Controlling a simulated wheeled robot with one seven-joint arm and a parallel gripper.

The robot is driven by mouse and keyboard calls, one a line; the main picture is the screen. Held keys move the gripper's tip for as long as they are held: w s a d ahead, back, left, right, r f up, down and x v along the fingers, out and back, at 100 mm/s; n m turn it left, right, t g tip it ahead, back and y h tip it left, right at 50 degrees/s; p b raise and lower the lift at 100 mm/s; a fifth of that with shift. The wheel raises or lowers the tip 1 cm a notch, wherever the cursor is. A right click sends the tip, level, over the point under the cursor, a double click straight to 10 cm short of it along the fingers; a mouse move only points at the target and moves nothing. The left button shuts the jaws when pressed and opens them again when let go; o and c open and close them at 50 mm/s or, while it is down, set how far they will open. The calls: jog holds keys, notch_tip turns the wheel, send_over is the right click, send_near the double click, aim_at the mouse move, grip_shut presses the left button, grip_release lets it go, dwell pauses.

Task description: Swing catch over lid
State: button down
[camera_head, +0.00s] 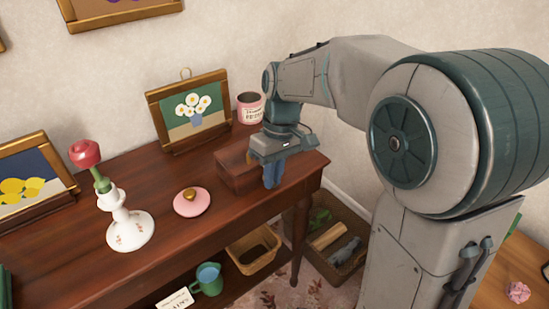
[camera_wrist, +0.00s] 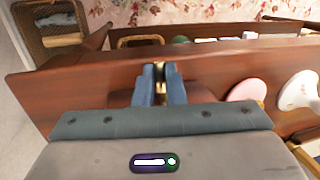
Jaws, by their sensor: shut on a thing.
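A small reddish-brown wooden box (camera_head: 234,176) with a lid sits near the right end of the dark wooden table (camera_head: 160,246). My gripper (camera_head: 272,180) points down at the box's front right side, its blue fingers covering part of the box. In the wrist view my gripper (camera_wrist: 158,72) is shut on a small brass-coloured piece (camera_wrist: 161,88), which looks like the catch. The fingers and gripper body hide most of the box and catch, so I cannot tell the catch's angle or whether it touches the lid.
A pink tin (camera_head: 249,108) and a framed flower picture (camera_head: 190,112) stand behind the box. Baskets (camera_head: 254,249) sit below.

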jog(key=shift+w+a+r+g+h+p, duration=0.15)
jog(key=shift+r+g+h+p, duration=0.25)
jog(key=shift+p, duration=0.75)
jog(key=shift+w+a+r+g+h+p, duration=0.2)
jog(key=shift+g+p, duration=0.3)
jog(key=shift+p, duration=0.65)
jog(key=shift+d+p, duration=0.1)
jog(key=shift+p, duration=0.5)
jog(key=shift+w+g+h+p, duration=0.1)
jog(key=shift+g+h+p, duration=0.2)
jog(key=shift+g+p, duration=0.1)
jog(key=c, duration=1.5)
grip_release()
jog(key=shift+f, duration=0.1)
jog(key=p+v, duration=0.2)
jog(key=v, duration=1.2)
